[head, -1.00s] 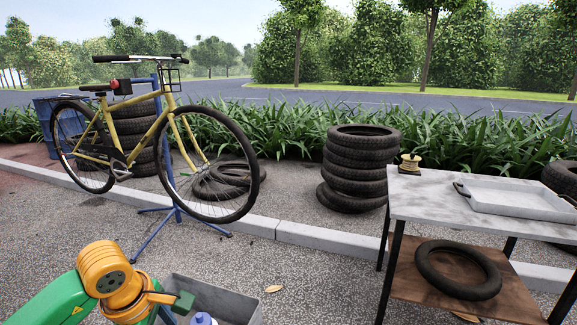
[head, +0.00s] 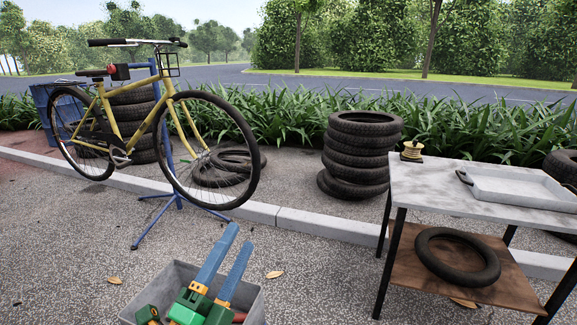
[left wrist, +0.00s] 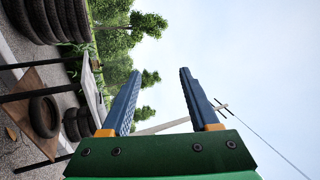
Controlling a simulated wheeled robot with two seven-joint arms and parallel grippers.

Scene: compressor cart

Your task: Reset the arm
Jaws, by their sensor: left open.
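My left gripper (head: 235,238) shows at the bottom of the head view, in front of or over a grey bin (head: 255,303); the gap between them is unclear. Its two blue fingers stand apart, tilted up and to the right, with green and orange parts below. The left wrist view shows the same gripper (left wrist: 160,73) open, with only sky and distant trees between its fingers. It holds nothing. Most of the bin's inside is hidden behind it. My right gripper is in neither view.
A yellow bicycle (head: 110,105) hangs on a blue stand (head: 178,195) at left. A stack of tyres (head: 355,160) stands behind.

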